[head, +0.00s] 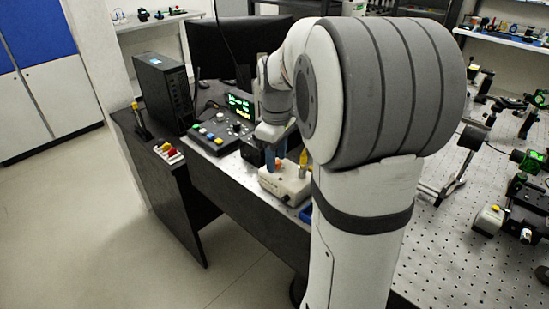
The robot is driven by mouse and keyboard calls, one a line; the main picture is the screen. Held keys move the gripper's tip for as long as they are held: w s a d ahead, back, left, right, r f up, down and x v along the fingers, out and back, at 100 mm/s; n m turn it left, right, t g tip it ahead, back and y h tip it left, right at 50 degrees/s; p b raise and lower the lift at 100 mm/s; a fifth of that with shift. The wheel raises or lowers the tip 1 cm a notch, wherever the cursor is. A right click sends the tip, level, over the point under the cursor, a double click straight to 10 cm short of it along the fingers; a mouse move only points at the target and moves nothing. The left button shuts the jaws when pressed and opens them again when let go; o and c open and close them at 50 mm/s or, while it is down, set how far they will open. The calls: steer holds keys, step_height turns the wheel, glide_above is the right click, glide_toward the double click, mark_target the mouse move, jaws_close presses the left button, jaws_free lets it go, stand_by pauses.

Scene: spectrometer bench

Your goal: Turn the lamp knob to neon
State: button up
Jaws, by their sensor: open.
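A dark control panel (208,142) with several coloured buttons lies left of my gripper. A display with green and yellow lit text (240,105) stands behind the panel. I cannot make out the lamp knob, its markings or its setting; my arm hides part of this area.
A black computer tower (163,88) stands at the desk's back left. Red, yellow and white items (168,152) lie near the desk's left edge. A perforated optical table (455,235) with several mounts is at right. The floor at left is clear.

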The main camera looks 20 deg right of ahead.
steer(key=shift+f, duration=0.3)
jaws_close()
steer(key=shift+a, duration=0.2)
steer(key=shift+d, duration=0.15)
steer(key=shift+m+p, duration=0.7)
steer(key=shift+m, duration=1.5)
steer(key=m+p, duration=0.1)
steer(key=m, duration=0.4)
steer(key=shift+m, duration=0.3)
